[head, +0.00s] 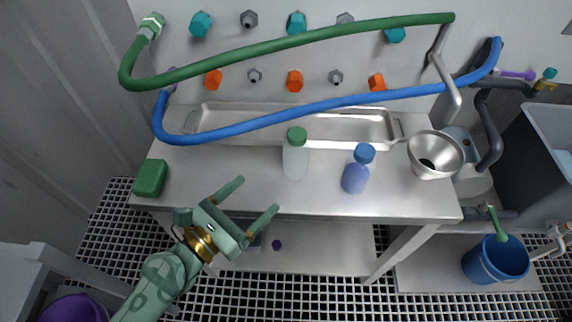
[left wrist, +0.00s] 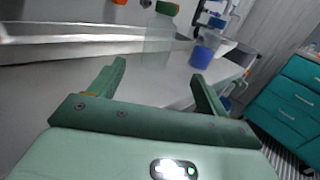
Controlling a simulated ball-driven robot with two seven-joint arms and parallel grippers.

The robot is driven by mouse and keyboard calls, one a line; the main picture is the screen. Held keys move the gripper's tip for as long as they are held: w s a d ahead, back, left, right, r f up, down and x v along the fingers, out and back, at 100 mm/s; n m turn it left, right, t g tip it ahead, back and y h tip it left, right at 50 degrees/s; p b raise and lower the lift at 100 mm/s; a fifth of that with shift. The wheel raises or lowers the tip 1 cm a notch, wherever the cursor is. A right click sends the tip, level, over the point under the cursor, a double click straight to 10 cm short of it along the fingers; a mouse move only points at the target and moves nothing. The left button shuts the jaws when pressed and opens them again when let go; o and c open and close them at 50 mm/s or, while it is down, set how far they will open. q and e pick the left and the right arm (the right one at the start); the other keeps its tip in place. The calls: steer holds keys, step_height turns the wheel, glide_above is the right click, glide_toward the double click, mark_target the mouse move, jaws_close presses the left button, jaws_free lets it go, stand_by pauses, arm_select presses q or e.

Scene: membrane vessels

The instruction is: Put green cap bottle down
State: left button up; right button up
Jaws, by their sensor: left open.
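The green cap bottle (head: 295,162), clear with a green lid, stands upright on the steel table (head: 225,170), just in front of a shallow tray. It also shows in the left wrist view, beyond my fingers, as a faint clear body under a green cap (left wrist: 166,8). My left gripper (head: 260,193) is open and empty at the table's front edge, to the left of and nearer than the bottle, and apart from it. My right gripper is not in view.
A blue cap bottle (head: 355,178) stands to the right, with a steel funnel (head: 435,155) beyond it. A green block (head: 150,178) lies at the table's left end. The tray (head: 215,150) lies behind; green (head: 290,40) and blue (head: 300,106) hoses hang across the back.

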mark_target(287, 164)
arm_select(q)
steer(key=p+x, duration=0.1)
steer(key=x, duration=0.2)
steer(key=shift+w+r, duration=0.2)
steer(key=shift+w, duration=0.05)
steer(key=x, duration=0.7)
steer(key=shift+f, duration=0.25)
steer(key=shift+w+d, duration=0.3)
steer(key=shift+w, duration=0.1)
steer(key=x, duration=0.5)
steer(key=shift+w+f, duration=0.1)
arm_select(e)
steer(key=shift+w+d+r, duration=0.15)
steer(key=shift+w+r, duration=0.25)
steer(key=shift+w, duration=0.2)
arm_select(q)
steer(key=shift+c, duration=0.4)
